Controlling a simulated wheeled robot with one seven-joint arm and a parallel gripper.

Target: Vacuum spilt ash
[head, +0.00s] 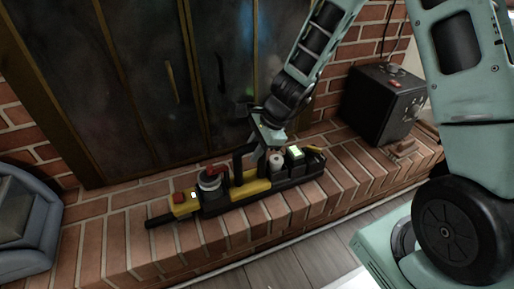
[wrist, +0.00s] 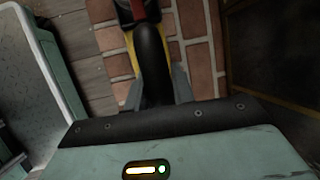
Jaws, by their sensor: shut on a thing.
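A long black and yellow handheld device, which looks like the vacuum (head: 250,188), lies along the brick hearth. It has a red-topped round part, a small lit panel at its left and a green lit screen at its right. My gripper (head: 262,147) is at its raised black handle, shut on it. In the wrist view, the black handle (wrist: 151,50) runs between the fingers of my gripper (wrist: 160,88). I cannot make out any ash in either view. The arm and gripper hide part of the device's middle.
The brick hearth (head: 105,240) has bare space left of the device. Dark framed fireplace doors (head: 140,75) stand right behind it. A black box with knobs (head: 382,103) sits on the hearth at right. A blue-grey chair (head: 35,215) is at far left. Wood floor (head: 285,268) lies in front.

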